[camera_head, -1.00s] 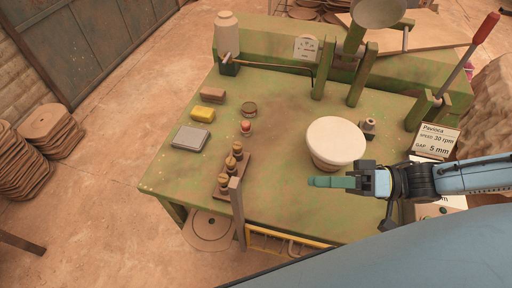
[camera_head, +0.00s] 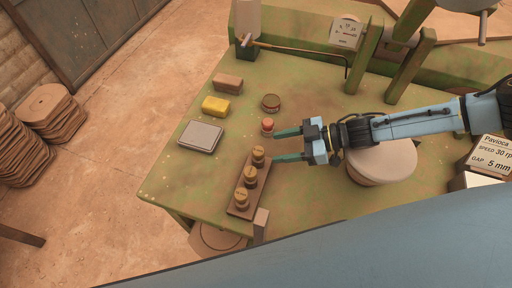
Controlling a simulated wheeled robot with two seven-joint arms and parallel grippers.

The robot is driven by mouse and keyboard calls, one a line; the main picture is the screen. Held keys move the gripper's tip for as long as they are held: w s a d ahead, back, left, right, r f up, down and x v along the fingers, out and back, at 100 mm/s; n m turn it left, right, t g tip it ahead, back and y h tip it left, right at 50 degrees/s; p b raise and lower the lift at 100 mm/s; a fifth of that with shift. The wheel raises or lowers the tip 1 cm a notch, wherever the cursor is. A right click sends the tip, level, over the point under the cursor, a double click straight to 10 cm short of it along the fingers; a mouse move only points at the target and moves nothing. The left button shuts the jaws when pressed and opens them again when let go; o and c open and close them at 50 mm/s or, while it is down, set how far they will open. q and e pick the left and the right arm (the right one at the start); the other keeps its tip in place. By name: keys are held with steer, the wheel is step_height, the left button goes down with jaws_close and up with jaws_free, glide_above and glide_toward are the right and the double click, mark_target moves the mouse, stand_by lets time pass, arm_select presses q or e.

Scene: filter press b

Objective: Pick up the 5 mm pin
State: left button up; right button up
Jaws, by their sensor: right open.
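Three brass-coloured pins stand in a row in a brown wooden rack (camera_head: 236,212) near the front of the green table: a far pin (camera_head: 258,155), a middle pin (camera_head: 250,176) and a near pin (camera_head: 241,198). Their markings are too small to read, so I cannot tell which is the 5 mm one. My right gripper (camera_head: 277,146) is open and empty, with its two green fingers pointing left. Its fingertips are just right of the far pin in the picture. I cannot tell whether they touch it. My left gripper is out of view.
A small red-topped item (camera_head: 267,126), a round tin (camera_head: 271,102), a yellow block (camera_head: 215,106), a brown block (camera_head: 228,82) and a grey box (camera_head: 201,137) lie behind and left.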

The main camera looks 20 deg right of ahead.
mark_target(261, 150)
steer(key=x, duration=0.7)
steer(key=shift+s+a+r, duration=0.15)
steer(key=shift+s+r, duration=0.1)
steer(key=c, duration=1.1)
steer(key=shift+r, duration=0.1)
